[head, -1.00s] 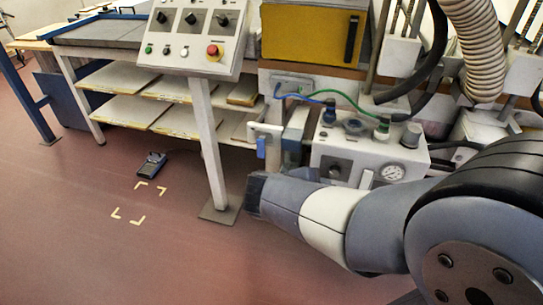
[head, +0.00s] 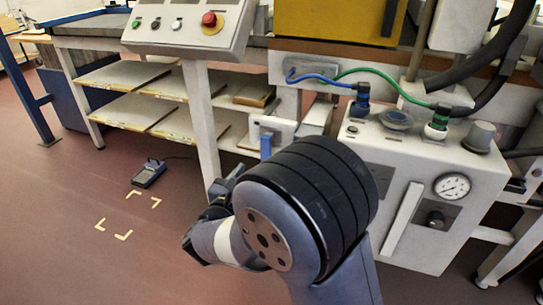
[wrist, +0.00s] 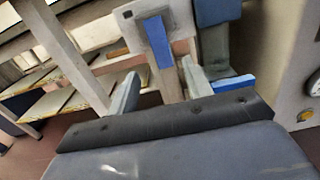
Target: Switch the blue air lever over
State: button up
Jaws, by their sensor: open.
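The blue air lever (head: 266,146) hangs down from a white valve block (head: 272,126) on the bench frame, left of the white air unit. In the wrist view the blue lever (wrist: 158,42) is upright in the picture, with its free end toward my gripper. My gripper (wrist: 160,70) is open, with its two fingers spread to either side of the lever's lower line. The lever appears ahead of the fingertips; I cannot tell whether they touch it. In the head view my gripper (head: 226,186) is below and left of the lever, partly hidden by my arm.
The white air unit (head: 447,195) with a gauge and hoses stands close on the right. A control panel (head: 188,27) on a slanted white post (head: 201,120) is at the left. Shelves with boards lie behind.

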aim_at(265, 153)
jog(key=b+x, duration=0.2)
jog(key=x, duration=0.8)
jog(key=shift+w+d+b, duration=0.15)
jog(key=shift+w+b, duration=0.15)
jog(key=shift+c, duration=0.5)
grip_shut()
